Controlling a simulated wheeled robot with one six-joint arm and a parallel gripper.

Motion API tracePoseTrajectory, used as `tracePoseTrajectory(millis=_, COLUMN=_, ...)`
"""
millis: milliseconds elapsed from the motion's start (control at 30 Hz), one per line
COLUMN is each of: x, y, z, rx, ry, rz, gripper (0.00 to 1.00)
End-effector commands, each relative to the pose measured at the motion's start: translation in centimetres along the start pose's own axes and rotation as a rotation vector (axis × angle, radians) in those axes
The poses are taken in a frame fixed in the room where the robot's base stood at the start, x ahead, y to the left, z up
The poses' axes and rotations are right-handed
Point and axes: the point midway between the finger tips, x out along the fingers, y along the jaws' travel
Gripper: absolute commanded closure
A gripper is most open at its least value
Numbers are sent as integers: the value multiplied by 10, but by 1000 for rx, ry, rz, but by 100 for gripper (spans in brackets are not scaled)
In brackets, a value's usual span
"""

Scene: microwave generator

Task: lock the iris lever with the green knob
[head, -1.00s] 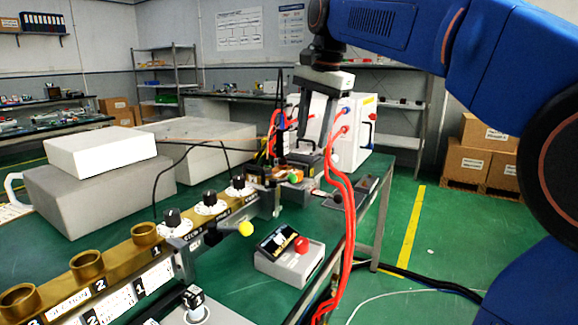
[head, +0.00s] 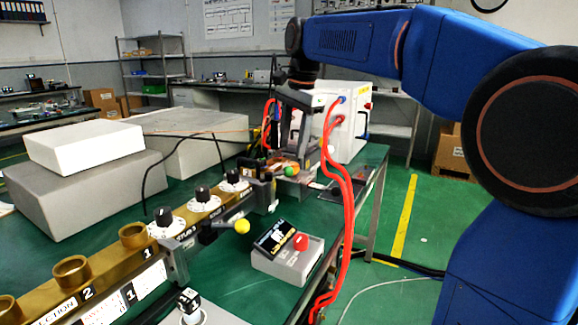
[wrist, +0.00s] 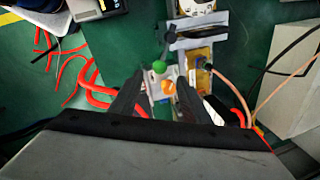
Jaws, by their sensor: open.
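The green knob (head: 290,171) of the iris lever shows at the far end of the brass waveguide line, beside an orange part. In the wrist view the green knob (wrist: 159,67) and the orange part (wrist: 168,87) lie between or just beyond my two dark fingers. My gripper (head: 289,157) is open and points down just above the knob; it also fills the lower wrist view (wrist: 161,80). Contact with the knob cannot be told. A lever with a yellow knob (head: 242,227) is nearer along the line.
Red cables (head: 346,200) hang close to the right of my gripper. A white cabinet (head: 350,135) stands behind it. A grey box with a red button (head: 300,242) sits at the front right. Dials (head: 201,203) line the brass section. Grey blocks (head: 80,190) stand at the left.

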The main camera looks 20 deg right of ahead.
Motion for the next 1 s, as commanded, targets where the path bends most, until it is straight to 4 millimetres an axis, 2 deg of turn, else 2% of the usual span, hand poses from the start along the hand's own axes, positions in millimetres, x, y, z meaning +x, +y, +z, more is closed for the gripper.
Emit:
tracePoseTrajectory(millis=200, x=38, y=0, z=0, rx=-1, ry=-1, rz=2, gripper=57)
tracePoseTrajectory(millis=400, x=63, y=0, z=0, rx=-1, ry=0, rz=1, gripper=57)
tracePoseTrajectory(millis=600, x=74, y=0, z=0, rx=-1, ry=0, rz=0, gripper=57)
tracePoseTrajectory(millis=867, x=75, y=0, z=0, rx=-1, ry=0, rz=0, gripper=57)
tracePoseTrajectory(millis=900, x=75, y=0, z=0, rx=-1, ry=0, rz=0, gripper=62)
tracePoseTrajectory(millis=1000, x=75, y=0, z=0, rx=-1, ry=0, rz=0, gripper=86)
